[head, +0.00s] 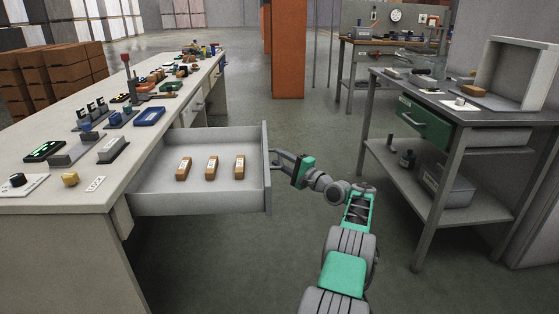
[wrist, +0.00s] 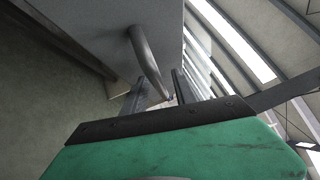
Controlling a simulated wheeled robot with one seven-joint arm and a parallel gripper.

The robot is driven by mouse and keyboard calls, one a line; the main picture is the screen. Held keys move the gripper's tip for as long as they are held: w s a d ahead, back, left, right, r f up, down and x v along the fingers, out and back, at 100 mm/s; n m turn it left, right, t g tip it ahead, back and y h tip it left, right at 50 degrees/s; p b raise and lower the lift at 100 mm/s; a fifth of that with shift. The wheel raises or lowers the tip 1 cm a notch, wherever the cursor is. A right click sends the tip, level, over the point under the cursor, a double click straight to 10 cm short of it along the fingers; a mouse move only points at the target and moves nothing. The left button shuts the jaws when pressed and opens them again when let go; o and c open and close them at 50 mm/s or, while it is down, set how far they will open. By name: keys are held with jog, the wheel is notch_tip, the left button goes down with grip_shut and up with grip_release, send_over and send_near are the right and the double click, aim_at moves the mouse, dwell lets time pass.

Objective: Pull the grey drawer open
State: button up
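The grey drawer (head: 190,204) stands pulled well out of the long bench at the left in the head view. Three small orange-brown blocks with pale labels lie in it. Its front panel (head: 267,170) faces right, towards my arm; it also shows in the wrist view (wrist: 95,28). The curved grey handle (wrist: 148,62) lies between the two fingers of my gripper (wrist: 161,88). The fingers look spread wider than the bar, with a gap at its right. In the head view my gripper (head: 276,161) is at the front panel; the handle is hard to make out there.
The long bench (head: 50,195) carries many small tools and parts. A workbench with a green drawer (head: 425,124) and a lower shelf (head: 440,204) stands at the right. An orange column (head: 288,50) stands behind. Grey floor (head: 315,140) lies clear between the benches.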

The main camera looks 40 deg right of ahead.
jog(key=shift+s, duration=0.15)
jog(key=s+f+p, duration=0.1)
jog(key=s+p, duration=0.1)
jog(key=s, duration=0.5)
jog(key=shift+s+d+p, duration=0.2)
jog(key=shift+d+p, duration=0.1)
jog(key=shift+p, duration=0.1)
